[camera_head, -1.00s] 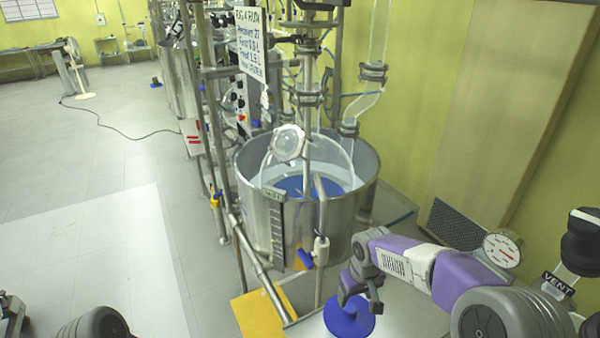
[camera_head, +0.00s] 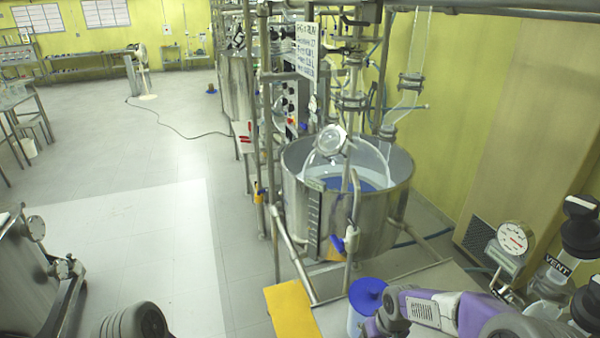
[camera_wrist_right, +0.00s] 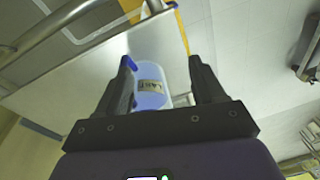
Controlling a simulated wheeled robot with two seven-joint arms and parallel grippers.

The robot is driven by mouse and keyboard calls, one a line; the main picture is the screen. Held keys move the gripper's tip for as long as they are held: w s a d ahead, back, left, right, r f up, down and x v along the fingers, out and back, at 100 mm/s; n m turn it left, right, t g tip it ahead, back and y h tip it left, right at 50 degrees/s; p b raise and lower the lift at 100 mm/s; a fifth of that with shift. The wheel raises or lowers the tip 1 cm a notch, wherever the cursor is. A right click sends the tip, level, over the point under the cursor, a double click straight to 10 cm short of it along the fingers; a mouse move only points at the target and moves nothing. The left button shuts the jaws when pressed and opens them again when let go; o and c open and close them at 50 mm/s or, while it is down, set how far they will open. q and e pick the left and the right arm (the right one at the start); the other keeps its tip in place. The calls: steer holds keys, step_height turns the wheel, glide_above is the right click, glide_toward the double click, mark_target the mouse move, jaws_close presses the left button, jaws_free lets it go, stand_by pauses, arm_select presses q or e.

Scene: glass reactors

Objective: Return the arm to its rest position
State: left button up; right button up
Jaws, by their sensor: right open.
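My right arm (camera_head: 440,308) is purple and reaches in from the lower right in the head view. Its gripper is low at the bottom edge there, and its fingertips do not show. In the right wrist view my right gripper (camera_wrist_right: 162,66) is open, with its two dark fingers apart. A pale blue container with a label (camera_wrist_right: 150,88) shows between and beyond the fingers; nothing appears gripped. My left gripper is not in view; only a dark rounded part of mine shows at the bottom left of the head view.
A blue funnel-like top (camera_head: 368,290) on a pale vessel (camera_head: 355,322) stands close beside my right arm. A steel vat (camera_head: 385,220) with glassware stands behind. A gauge (camera_head: 514,238) and a VENT-labelled fitting (camera_head: 558,265) are at the right. Open floor (camera_head: 130,240) lies left.

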arm_select(q)
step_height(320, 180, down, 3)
steer(key=b, duration=0.3)
arm_select(e)
steer(key=s+a+f+m+y, duration=0.1)
steer(key=s+a+f, duration=0.3)
steer(key=s+f, duration=0.5)
steer(key=s+a+f+m+y, duration=0.2)
steer(key=s+a+f, duration=0.3)
steer(key=s+f, duration=0.4)
step_height(320, 180, down, 5)
steer(key=shift+a+f+m, duration=0.15)
steer(key=shift+a+m, duration=0.1)
steer(key=shift+m, duration=0.35)
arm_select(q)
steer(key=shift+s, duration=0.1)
